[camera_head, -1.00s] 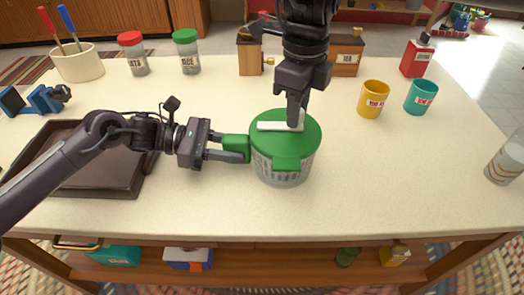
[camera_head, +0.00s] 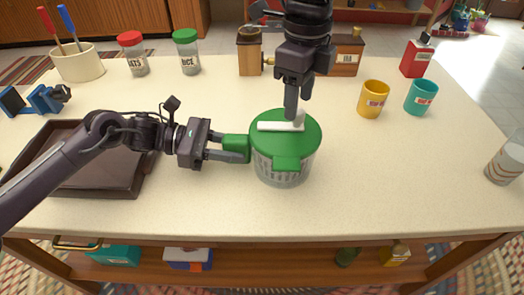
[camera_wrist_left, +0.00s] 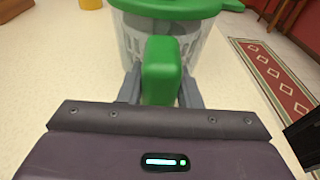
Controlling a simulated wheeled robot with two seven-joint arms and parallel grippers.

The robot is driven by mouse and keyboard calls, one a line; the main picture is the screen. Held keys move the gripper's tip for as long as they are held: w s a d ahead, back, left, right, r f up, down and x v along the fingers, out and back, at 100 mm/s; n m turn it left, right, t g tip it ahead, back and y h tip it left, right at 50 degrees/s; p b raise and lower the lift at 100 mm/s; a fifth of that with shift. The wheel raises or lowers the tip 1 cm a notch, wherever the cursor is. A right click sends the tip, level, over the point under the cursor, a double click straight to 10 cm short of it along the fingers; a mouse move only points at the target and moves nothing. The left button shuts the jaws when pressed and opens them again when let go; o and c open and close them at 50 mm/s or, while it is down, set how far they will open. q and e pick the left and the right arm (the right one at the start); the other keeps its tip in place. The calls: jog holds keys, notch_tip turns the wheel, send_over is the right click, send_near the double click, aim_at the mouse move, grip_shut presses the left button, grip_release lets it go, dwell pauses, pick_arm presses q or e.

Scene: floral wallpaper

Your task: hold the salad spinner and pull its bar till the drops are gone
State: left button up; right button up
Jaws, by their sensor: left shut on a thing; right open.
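The salad spinner (camera_head: 285,172) stands upright on the table, with a green lid (camera_head: 305,135) and a clear, slotted body. A white bar (camera_head: 280,126) lies across the top of the lid. My left gripper (camera_head: 236,149) is shut on the spinner's green side handle, which also shows between the fingers in the left wrist view (camera_wrist_left: 161,70). My right gripper (camera_head: 293,108) is open and points down just above the far right part of the white bar; I cannot tell whether it touches it. I cannot make out any drops in the spinner.
A dark tray (camera_head: 105,190) lies at the left, under my left arm. Yellow (camera_head: 373,99) and teal (camera_head: 420,97) cups stand to the right. Jars, a utensil crock (camera_head: 79,63) and wooden boxes line the back. The table's front right is clear.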

jog(key=shift+r, duration=2.1)
